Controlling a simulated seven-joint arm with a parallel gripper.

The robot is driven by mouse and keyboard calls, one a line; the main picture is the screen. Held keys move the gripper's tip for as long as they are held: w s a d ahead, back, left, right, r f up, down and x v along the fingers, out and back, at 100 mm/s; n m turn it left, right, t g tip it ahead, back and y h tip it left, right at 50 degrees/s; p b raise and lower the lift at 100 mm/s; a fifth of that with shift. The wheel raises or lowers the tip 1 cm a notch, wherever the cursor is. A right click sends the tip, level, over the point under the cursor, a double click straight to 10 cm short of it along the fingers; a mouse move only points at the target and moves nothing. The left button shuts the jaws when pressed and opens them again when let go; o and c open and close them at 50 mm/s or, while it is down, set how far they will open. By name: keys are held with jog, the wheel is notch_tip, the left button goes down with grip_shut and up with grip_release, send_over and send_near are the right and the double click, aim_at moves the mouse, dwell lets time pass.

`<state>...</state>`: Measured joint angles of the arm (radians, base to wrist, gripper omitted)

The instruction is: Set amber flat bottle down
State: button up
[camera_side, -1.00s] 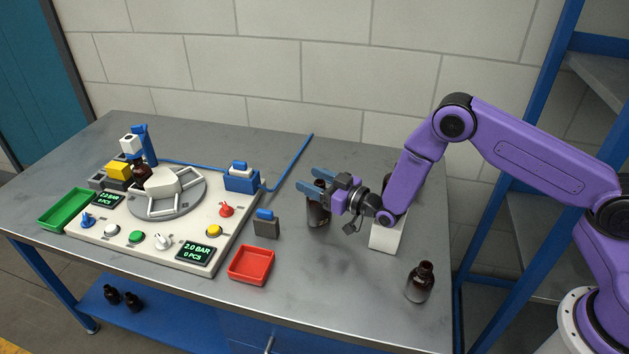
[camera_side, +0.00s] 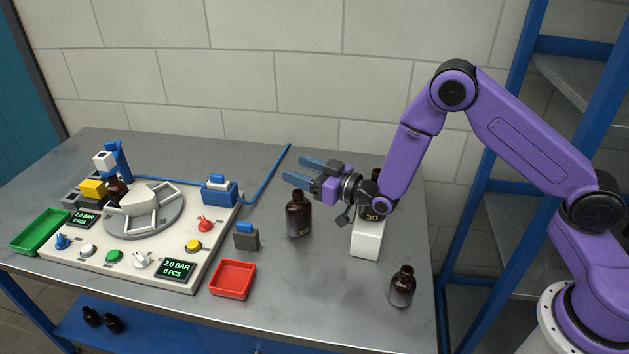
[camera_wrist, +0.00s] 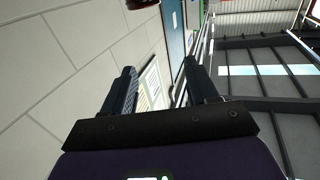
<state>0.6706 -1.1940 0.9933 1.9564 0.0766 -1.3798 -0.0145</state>
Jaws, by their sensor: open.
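A dark amber bottle (camera_side: 299,217) stands upright on the grey table (camera_side: 330,290), left of a white block. My gripper (camera_side: 292,171) is open and empty above and behind this bottle in the side view, with its blue fingers pointing left. The fingers look clear of the bottle's neck. The wrist view shows both fingers of my gripper (camera_wrist: 160,75) apart with nothing between them. A second amber bottle (camera_side: 402,286) stands at the table's front right. Another dark bottle (camera_side: 376,175) shows at the white block, partly hidden by my wrist. I cannot tell which is flat by shape alone.
The white block (camera_side: 368,243) stands right of the first bottle, with "30" showing near its top. A red tray (camera_side: 233,280), a grey block with a blue top (camera_side: 246,237) and a control panel with a turntable (camera_side: 144,210) lie to the left. The table's front right is mostly clear.

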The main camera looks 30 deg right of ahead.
jog(key=shift+r, duration=0.1)
jog(key=s+a+r+n+g+h, duration=0.15)
jog(key=s+g, duration=0.35)
jog(key=s, duration=0.5)
jog(key=s+a+r+n+g, duration=0.3)
jog(key=s+g, duration=0.2)
jog(key=s, duration=0.5)
jog(key=s+d+r+n+g+h, duration=0.1)
jog(key=s+d+g+h, duration=0.2)
jog(key=s+d, duration=0.5)
jog(key=s+d+r+n+g+h, duration=0.1)
jog(key=s+d+n+g+h, duration=0.1)
jog(key=s+d, duration=0.6)
jog(key=s+g+h, duration=0.1)
jog(key=s, duration=0.4)
jog(key=shift+d+r, duration=0.15)
jog(key=shift+r, duration=0.2)
